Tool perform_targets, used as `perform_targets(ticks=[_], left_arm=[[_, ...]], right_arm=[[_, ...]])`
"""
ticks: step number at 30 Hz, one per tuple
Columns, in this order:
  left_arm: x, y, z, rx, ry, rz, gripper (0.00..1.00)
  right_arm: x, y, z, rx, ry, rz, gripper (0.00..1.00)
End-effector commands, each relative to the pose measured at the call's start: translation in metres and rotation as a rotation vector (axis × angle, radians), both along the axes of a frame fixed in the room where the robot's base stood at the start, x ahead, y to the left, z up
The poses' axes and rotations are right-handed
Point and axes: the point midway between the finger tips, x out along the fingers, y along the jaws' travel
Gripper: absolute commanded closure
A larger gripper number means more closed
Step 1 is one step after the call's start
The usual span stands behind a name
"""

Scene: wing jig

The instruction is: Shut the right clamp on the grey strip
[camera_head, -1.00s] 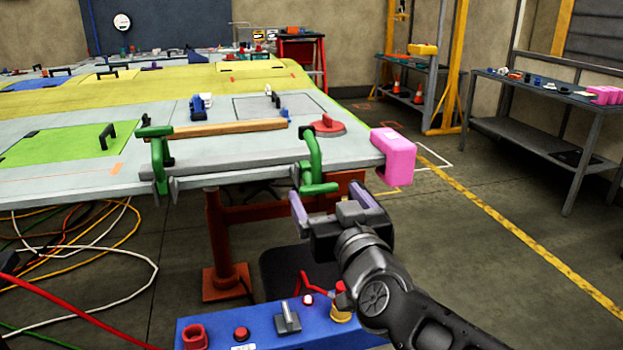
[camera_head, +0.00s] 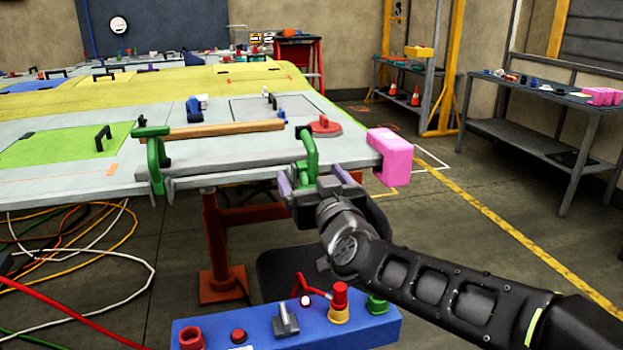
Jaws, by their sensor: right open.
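The right clamp (camera_head: 307,146) is green and stands on the front edge of the wing panel, at the right end of the grey strip (camera_head: 235,175). The strip runs along that edge. A second green clamp (camera_head: 155,160) stands at the strip's left end. My right gripper (camera_head: 308,180) is open, with its purple-grey fingers at the lower part of the right clamp. It hides the clamp's lower end, and I cannot tell if the fingers touch it. My left gripper is not in view.
A wooden bar (camera_head: 228,129) and a red disc with a handle (camera_head: 325,126) lie on the panel. A blue control box (camera_head: 260,326) stands below. Cables lie on the floor at left.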

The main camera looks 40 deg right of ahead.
Motion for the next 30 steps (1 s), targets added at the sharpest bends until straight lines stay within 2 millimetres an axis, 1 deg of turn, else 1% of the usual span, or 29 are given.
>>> perform_targets(ticks=[2, 30], left_arm=[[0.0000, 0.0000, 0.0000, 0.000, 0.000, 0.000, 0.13], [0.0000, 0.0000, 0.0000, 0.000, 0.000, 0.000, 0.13]], right_arm=[[-0.0002, 0.0002, 0.0000, 0.000, 0.000, 0.000, 0.13], [-0.0004, 0.0004, -0.0002, 0.000, 0.001, 0.001, 0.90]])
